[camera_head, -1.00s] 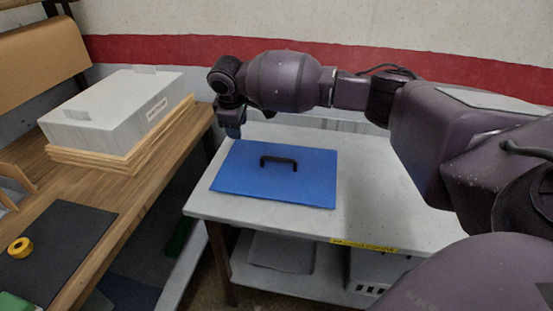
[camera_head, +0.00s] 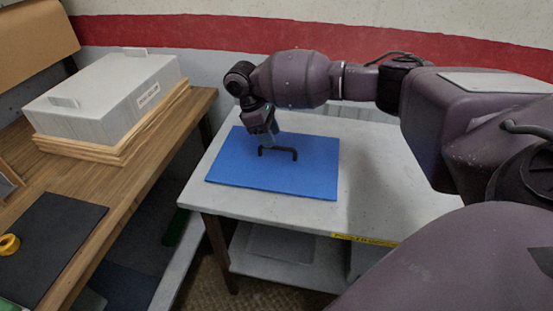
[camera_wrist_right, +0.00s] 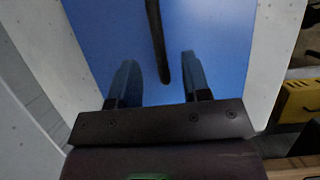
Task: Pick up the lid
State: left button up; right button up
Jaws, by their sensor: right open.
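The lid (camera_head: 230,167) is a flat blue panel with a black bar handle (camera_head: 278,150) at its middle. It lies on the white table and also shows in the right wrist view (camera_wrist_right: 215,45). My right gripper (camera_head: 268,143) is above the lid, close to the far side of the handle. In the right wrist view the right gripper (camera_wrist_right: 160,80) is open and empty. One end of the handle (camera_wrist_right: 158,45) shows between its two fingers, nearer the right finger. Whether the fingers are down at the handle's height is hard to tell. My left gripper is not in view.
The white table (camera_head: 240,208) has free room right of the lid, under my right arm. A wooden bench (camera_head: 150,165) at the left holds a grey box (camera_head: 105,100) on wooden boards, a black mat (camera_head: 50,240) and a yellow roll (camera_head: 8,244).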

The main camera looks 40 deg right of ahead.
aim_at(277, 148)
jog(key=shift+b+x, duration=0.5)
jog(key=shift+x, duration=2.2)
jog(key=shift+r, duration=0.15)
jog(key=shift+c, duration=0.2)
grip_shut()
